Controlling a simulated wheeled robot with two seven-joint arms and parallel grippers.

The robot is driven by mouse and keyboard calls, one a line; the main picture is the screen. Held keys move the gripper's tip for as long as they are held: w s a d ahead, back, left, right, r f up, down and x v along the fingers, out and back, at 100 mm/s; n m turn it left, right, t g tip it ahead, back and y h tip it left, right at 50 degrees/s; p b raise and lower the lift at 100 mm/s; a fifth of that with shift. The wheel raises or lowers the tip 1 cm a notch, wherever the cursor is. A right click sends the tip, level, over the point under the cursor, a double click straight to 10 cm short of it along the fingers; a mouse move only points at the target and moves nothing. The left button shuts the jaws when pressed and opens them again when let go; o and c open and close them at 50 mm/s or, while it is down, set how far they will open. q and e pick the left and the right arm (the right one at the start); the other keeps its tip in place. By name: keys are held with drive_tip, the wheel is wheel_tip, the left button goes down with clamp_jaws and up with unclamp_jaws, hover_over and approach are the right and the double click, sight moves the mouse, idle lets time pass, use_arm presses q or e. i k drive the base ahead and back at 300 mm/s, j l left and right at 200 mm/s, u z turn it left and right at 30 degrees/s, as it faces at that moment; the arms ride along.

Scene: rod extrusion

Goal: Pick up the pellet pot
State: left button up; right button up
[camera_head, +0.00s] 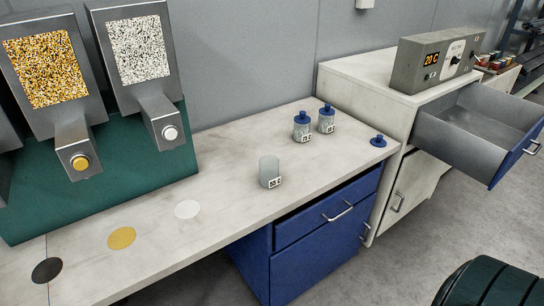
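A pale grey, lidless pot (268,170) with a small white label stands upright on the bench top, near the middle of the view. Two pots with blue lids, a left one (302,129) and a right one (326,121), stand behind it to the right, close together, each with a label. A loose blue lid (378,141) lies near the right end of the bench. I cannot tell from the labels which pot is the pellet pot. Neither of my grippers shows.
Pellet dispensers with yellow (45,70) and speckled white (140,50) windows stand at left. White (187,209), yellow (121,238) and black (47,271) discs mark the bench (235,215). An open drawer (480,125) juts out at right. A dark ribbed object (490,285) fills the lower right.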

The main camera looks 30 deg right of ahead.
sight(270, 178)
drive_tip(key=i+l, duration=0.15)
drive_tip(key=l, duration=0.25)
drive_tip(key=i+l, duration=0.15)
drive_tip(key=l, duration=0.25)
drive_tip(key=i+l, duration=0.15)
drive_tip(key=l, duration=0.25)
drive_tip(key=i+l, duration=0.15)
drive_tip(key=l, duration=0.25)
